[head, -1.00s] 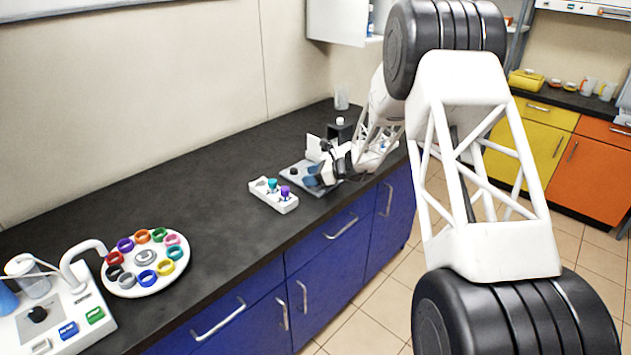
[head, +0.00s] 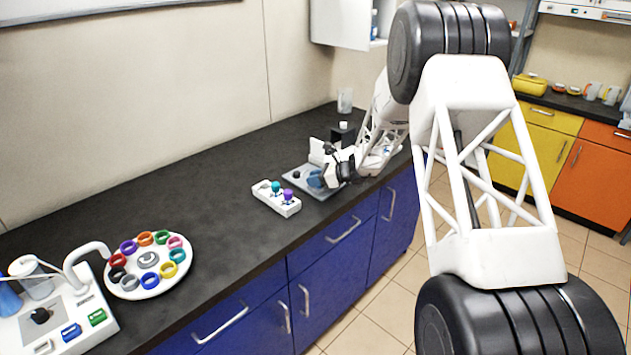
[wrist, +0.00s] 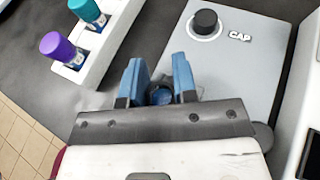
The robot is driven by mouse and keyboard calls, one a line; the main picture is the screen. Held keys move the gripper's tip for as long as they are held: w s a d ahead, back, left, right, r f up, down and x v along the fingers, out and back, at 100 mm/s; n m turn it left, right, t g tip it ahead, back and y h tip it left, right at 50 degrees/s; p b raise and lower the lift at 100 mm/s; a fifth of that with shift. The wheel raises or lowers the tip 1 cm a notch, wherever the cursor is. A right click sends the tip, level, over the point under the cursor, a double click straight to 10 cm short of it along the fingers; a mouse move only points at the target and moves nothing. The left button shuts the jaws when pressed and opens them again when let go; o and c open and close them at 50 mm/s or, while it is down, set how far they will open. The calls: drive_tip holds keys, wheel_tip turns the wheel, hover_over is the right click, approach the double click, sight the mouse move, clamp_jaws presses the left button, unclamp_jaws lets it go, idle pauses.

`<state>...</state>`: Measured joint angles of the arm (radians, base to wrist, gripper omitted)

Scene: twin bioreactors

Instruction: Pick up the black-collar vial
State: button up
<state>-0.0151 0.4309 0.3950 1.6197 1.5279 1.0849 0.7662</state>
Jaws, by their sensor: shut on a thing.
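My gripper (wrist: 161,78) has two blue fingers, and they are closed around a small dark round thing (wrist: 160,96). It fits the black-collar vial, but only its dark rim and bluish middle show between the fingers; the rest is hidden. In the head view my gripper (head: 316,179) is small, over the near side of the grey plate. The vial cannot be made out there.
The grey plate (wrist: 238,68) marked CAP has a black knob (wrist: 205,22). A white rack (wrist: 108,40) with purple-topped (wrist: 57,46) and teal-topped (wrist: 88,10) vials stands to its left. A round tray (head: 150,285) of coloured rings sits further left. Counter between is clear.

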drive_tip(key=shift+r, duration=1.5)
drive_tip(key=shift+s+r, duration=0.2)
drive_tip(key=shift+s, duration=0.1)
drive_tip(key=s+d+r, duration=0.1)
drive_tip(key=s+d, duration=0.2)
drive_tip(key=s, duration=1.2)
drive_tip(key=shift+r, duration=0.2)
drive_tip(key=shift+s, duration=0.1)
